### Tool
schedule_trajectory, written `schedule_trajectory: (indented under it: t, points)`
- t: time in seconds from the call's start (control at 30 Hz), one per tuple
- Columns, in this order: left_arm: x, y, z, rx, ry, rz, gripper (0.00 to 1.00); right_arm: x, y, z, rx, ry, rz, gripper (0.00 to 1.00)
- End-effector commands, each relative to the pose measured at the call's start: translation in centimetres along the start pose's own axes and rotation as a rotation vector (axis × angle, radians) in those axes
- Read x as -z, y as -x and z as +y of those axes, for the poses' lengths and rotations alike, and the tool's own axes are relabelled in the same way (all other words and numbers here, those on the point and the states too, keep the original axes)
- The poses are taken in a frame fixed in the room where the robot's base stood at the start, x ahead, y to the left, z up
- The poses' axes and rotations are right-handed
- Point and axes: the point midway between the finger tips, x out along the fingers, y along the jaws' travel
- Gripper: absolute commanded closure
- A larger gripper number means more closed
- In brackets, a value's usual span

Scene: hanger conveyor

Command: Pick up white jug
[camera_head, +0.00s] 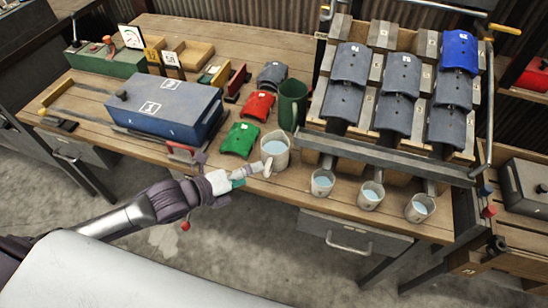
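A white jug (283,157) with pale blue liquid in it stands upright near the front edge of the wooden bench, left of the tilted rack. My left gripper (263,169) reaches in from the left, at the jug's lower left side. Its fingertips overlap the jug's side in the picture; I cannot tell whether they touch or grip it. My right gripper is out of view.
A dark green jug (292,104) stands just behind the white one. Green (239,140) and red (258,105) curved tiles lie to its left. Several smaller cups, one here (322,187), sit right, below the rack's rail (385,159). A blue box (165,108) lies left.

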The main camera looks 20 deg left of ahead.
Motion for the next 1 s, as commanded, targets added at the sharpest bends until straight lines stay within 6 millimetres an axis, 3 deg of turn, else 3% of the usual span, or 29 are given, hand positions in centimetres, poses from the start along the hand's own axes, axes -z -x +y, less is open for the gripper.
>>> schedule_trajectory:
  t: [0.1,0.27,0.6,0.87,1.0]
  points:
    - [-0.1,-1.5,0.0,0.000,0.002,-0.002,0.16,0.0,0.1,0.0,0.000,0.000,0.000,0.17]
    - [-0.1,-2.5,-0.1,0.000,0.001,-0.001,0.16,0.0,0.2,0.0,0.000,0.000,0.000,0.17]
    - [-0.7,-6.9,-0.1,0.000,0.002,0.000,0.16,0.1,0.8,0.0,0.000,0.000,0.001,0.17]
    - [-0.6,-7.3,0.1,-0.002,0.000,0.001,0.16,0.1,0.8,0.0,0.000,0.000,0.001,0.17]
    - [-0.6,-7.3,0.1,-0.002,0.000,0.001,0.35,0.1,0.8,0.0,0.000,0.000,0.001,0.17]
